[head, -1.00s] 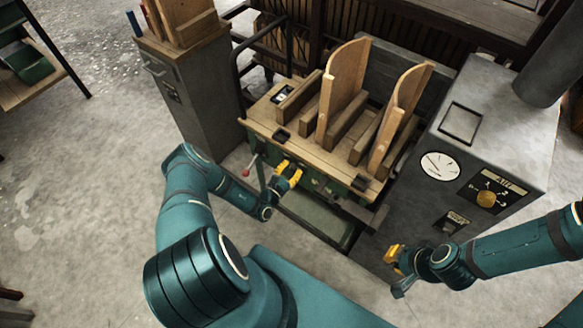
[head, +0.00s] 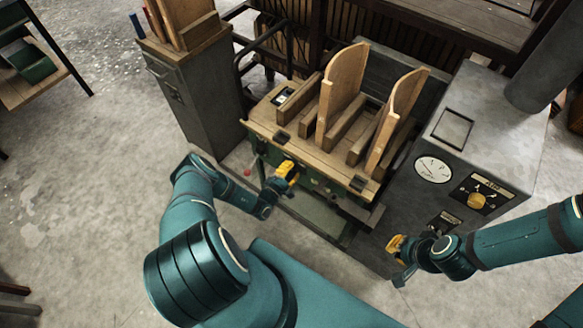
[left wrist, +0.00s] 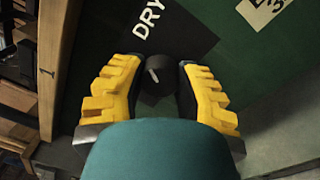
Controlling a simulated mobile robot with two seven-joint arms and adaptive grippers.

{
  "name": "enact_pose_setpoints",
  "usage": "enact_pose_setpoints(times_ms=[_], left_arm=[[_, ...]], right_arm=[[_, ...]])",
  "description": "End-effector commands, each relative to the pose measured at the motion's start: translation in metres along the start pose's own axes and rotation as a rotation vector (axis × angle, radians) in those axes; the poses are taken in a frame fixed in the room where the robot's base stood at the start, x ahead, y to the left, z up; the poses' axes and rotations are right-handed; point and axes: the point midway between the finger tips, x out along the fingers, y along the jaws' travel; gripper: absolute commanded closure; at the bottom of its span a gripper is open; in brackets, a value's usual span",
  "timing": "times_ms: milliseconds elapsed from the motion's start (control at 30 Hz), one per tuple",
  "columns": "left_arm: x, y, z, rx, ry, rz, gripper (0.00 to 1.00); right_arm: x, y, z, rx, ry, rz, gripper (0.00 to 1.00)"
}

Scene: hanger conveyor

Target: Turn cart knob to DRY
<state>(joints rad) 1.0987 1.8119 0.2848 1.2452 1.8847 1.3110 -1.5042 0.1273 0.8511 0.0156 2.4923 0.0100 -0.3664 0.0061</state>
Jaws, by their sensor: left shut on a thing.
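The wooden-topped cart (head: 312,153) stands ahead of me, with a green front panel. My left gripper (head: 287,171) is at that panel. In the left wrist view its yellow fingers (left wrist: 158,88) are on either side of a dark round knob (left wrist: 155,72) and shut on it. The knob has a short white pointer line, slanted. A black label reading DRY (left wrist: 150,18) is just above the knob. My right gripper (head: 398,252) is out to the right, away from the cart; its finger opening is unclear.
A grey machine (head: 407,200) with a white dial (head: 433,169) and a yellow knob (head: 476,201) stands right of the cart. A grey cabinet (head: 203,103) stands to its left. Upright wooden boards (head: 342,92) rise from the cart top. Floor at left is clear.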

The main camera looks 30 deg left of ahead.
Motion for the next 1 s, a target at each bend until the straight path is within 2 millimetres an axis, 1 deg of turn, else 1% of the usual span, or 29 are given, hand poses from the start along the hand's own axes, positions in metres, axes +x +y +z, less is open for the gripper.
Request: enact_pose_setpoints(times_ms=[200, 400, 600, 1000], left_arm=[[-0.0005, -0.0001, 0.0003, 0.136, -0.006, -0.003, 1.00], [-0.0004, -0.0003, -0.0002, 0.213, -0.010, -0.004, 1.00], [-0.0004, -0.0007, -0.0005, 0.246, -0.012, -0.005, 1.00], [-0.0003, -0.0008, -0.0007, 0.252, -0.012, -0.005, 1.00]], right_arm=[[-0.0067, -0.0025, -0.0032, 0.002, 0.007, 0.001, 1.00], [-0.0094, -0.0035, -0.0046, 0.003, 0.010, 0.001, 1.00], [-0.0103, -0.0039, -0.0052, 0.003, 0.011, 0.001, 1.00], [-0.0103, -0.0039, -0.0052, 0.003, 0.011, 0.001, 1.00]])
